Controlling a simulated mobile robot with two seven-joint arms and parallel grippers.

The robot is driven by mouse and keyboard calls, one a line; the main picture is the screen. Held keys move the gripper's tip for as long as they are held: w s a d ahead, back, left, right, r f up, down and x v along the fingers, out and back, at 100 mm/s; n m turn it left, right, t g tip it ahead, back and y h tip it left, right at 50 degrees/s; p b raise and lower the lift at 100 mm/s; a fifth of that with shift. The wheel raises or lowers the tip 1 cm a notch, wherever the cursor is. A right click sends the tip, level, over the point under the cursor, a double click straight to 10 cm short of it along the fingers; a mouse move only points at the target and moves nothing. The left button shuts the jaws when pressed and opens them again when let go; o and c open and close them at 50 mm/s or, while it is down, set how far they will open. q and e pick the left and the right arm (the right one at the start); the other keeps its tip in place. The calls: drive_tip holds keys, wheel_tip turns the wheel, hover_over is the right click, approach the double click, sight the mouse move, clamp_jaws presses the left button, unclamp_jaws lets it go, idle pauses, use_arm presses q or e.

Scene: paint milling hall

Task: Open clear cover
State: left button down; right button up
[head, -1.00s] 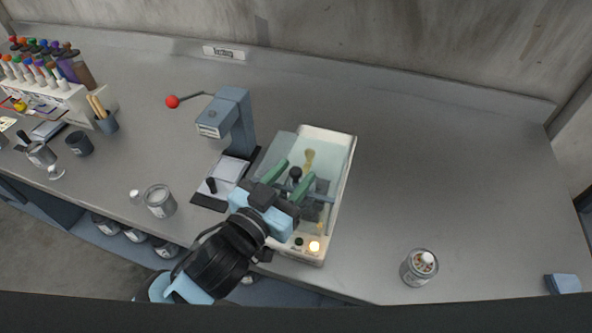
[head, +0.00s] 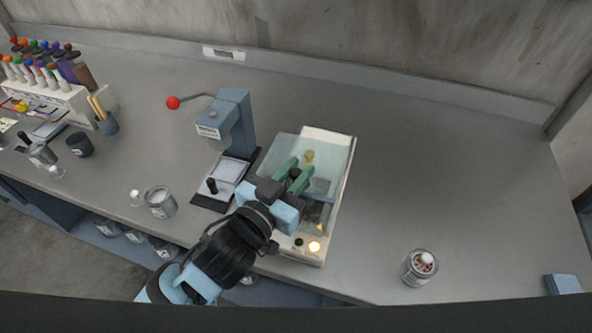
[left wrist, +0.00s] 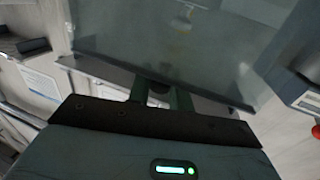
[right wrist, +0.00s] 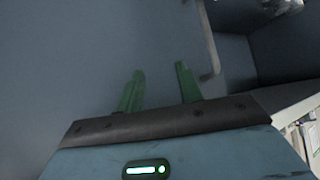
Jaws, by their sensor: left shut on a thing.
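The clear cover (head: 330,158) is a see-through greenish panel on a long cream box (head: 352,165) at the middle of the bench. It is tilted, its near edge raised above the box, so part of the near interior shows uncovered. My left gripper (head: 290,174) is shut on the cover's black knob (head: 295,174). In the left wrist view the cover (left wrist: 150,40) fills the upper middle, with the knob (left wrist: 158,88) between the fingers. My right gripper (right wrist: 160,72) is open and empty, facing a plain blue-grey surface. It is outside the head view.
A grey stand device (head: 236,115) with a red-ball lever (head: 173,102) stands close left of the box. The bench right of the box is mostly clear.

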sight(303, 166)
use_arm(q)
drive_tip(key=shift+w+d, duration=0.25)
drive_tip(key=shift+w, duration=0.45)
drive_tip(key=shift+w+d, duration=0.2)
drive_tip(key=shift+w, duration=0.5)
drive_tip(key=shift+w+d, duration=0.25)
drive_tip(key=shift+w, duration=0.45)
drive_tip(key=shift+s, duration=0.1)
drive_tip(key=c, duration=1.3)
unclamp_jaws()
drive_tip(key=shift+v, duration=3.95)
drive_tip(key=shift+o, duration=0.2)
drive_tip(key=shift+f, duration=0.1)
